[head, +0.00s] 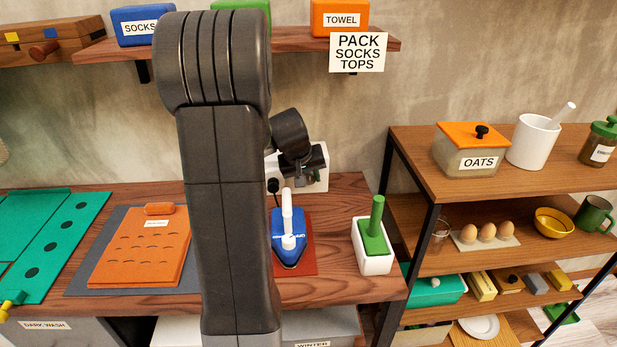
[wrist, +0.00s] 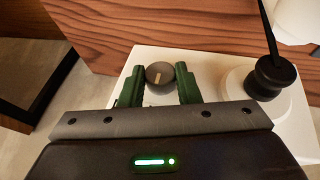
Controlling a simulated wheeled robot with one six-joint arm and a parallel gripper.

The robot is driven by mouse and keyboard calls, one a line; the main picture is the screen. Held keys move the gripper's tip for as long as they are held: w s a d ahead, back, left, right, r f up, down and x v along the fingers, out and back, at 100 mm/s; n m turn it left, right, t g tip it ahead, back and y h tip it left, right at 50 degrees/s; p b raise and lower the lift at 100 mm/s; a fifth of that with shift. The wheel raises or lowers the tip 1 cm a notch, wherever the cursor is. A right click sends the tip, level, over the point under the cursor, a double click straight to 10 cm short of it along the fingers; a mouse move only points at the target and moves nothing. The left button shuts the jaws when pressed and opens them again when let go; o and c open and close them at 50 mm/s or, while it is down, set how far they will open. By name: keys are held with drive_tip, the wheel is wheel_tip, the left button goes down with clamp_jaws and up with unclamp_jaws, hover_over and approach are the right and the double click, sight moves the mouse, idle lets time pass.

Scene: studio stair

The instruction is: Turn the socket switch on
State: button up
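The white socket plate (wrist: 228,66) is on the wall just above the bench top, and its right part also shows in the head view (head: 319,172). Its switch is a round grey knob (wrist: 160,75) with a pale pointer mark, which stands nearly upright in the wrist view. My gripper (wrist: 160,72) is at the plate, with one green finger on each side of the knob. The knob about fills the space between the fingers, and I cannot tell whether they press on it. In the head view my arm hides the knob and fingertips.
A black plug (wrist: 271,76) with a cord sits in the plate beside my right finger. On the bench, a blue iron (head: 283,245) stands on a red mat, near a green-handled brush in a white holder (head: 373,245).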

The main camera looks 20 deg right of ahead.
drive_tip(key=shift+r+p, duration=0.25)
drive_tip(key=shift+p, duration=0.7)
drive_tip(key=shift+d+r+y+p, duration=0.15)
drive_tip(key=shift+y+p, duration=0.45)
drive_tip(key=shift+p, duration=0.45)
drive_tip(key=shift+d+f+m+t+y+p, duration=0.2)
drive_tip(key=shift+m+t+y+p, duration=0.15)
drive_tip(key=shift+y+p, duration=0.65)
drive_tip(key=shift+s+d+f+t+y+b, duration=0.15)
drive_tip(key=shift+f+t+y+b, duration=0.15)
drive_tip(key=shift+y, duration=0.5)
drive_tip(key=shift+d+f+m+t+y+b, duration=0.1)
drive_tip(key=shift+m+t+y+b, duration=0.1)
drive_tip(key=shift+y+b, duration=0.4)
drive_tip(key=shift+d+f+m+t+y+b, duration=0.1)
drive_tip(key=shift+m+y+b, duration=0.05)
drive_tip(key=shift+y+b, duration=0.45)
drive_tip(key=shift+d+m+t+y+b, duration=0.15)
drive_tip(key=shift+m+t+y+b, duration=0.4)
drive_tip(key=shift+y+b, duration=1)
drive_tip(key=shift+s+y, duration=0.1)
drive_tip(key=shift+y, duration=0.25)
